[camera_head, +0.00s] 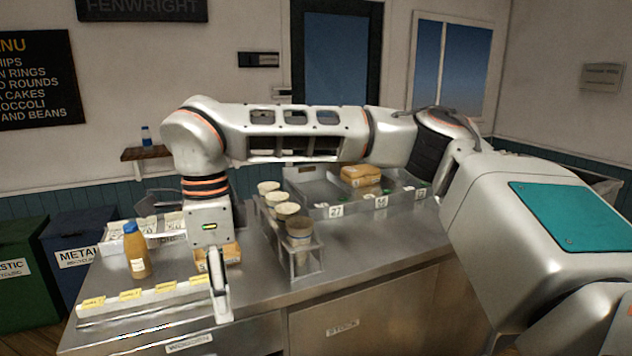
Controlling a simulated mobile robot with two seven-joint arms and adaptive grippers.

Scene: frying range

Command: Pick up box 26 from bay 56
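A tan box (360,177) lies toward the back of a grey metal bay tray (318,198) on the counter. The tray's front labels seem to read 27, 56 (381,201) and a third number too small to be sure of. I cannot tell exactly which bay the box lies in, and no number on it is readable. My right arm reaches across from the right, above the tray. My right gripper (218,288) points down at the left of the counter, well away from the tan box. It is seen edge-on, so its opening is unclear. My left gripper is out of view.
An orange-brown bottle (136,251) stands left of the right gripper. A small open wooden box (232,254) is close behind the gripper. A rack of cups (303,262) stands between gripper and tray. The counter (375,248) before the tray is clear.

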